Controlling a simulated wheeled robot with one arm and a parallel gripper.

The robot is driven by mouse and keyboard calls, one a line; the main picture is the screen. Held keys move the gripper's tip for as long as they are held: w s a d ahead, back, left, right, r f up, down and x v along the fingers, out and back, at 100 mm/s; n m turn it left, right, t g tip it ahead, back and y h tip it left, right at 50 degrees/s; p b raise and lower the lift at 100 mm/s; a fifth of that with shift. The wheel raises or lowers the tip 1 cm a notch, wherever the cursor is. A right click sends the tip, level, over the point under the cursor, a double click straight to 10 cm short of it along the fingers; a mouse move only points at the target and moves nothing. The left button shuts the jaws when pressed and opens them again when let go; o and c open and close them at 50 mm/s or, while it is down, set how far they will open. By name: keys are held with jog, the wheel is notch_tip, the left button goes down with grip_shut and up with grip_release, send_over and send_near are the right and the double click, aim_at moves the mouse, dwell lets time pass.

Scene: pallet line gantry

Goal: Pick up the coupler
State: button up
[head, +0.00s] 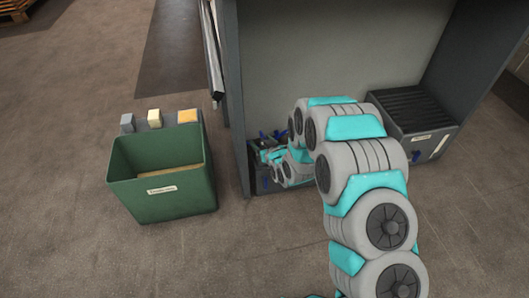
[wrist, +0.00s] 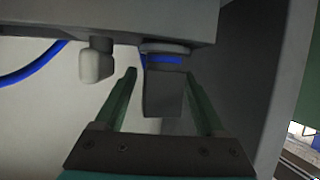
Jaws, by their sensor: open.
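In the wrist view, a grey block-shaped fitting with a blue band at its top, which looks like the coupler (wrist: 164,92), hangs below the edge of a grey housing. My gripper (wrist: 160,82) is open, with one green finger on each side of this fitting. The right finger looks very close to it; I cannot tell whether they touch. A gap shows at the left finger. In the head view, my gripper (head: 265,155) is small at the cabinet's left inner side, and my arm hides much of that area. I cannot make out the coupler there.
The grey housing (wrist: 120,22) is close above the fingers. A rounded grey fitting (wrist: 97,62) and a blue hose (wrist: 30,68) are to the left. The cabinet (head: 232,90) encloses the arm's end. A green bin (head: 160,195) stands left; a dark ribbed box (head: 415,112) sits right.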

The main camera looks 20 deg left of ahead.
grip_shut()
dwell(0.5)
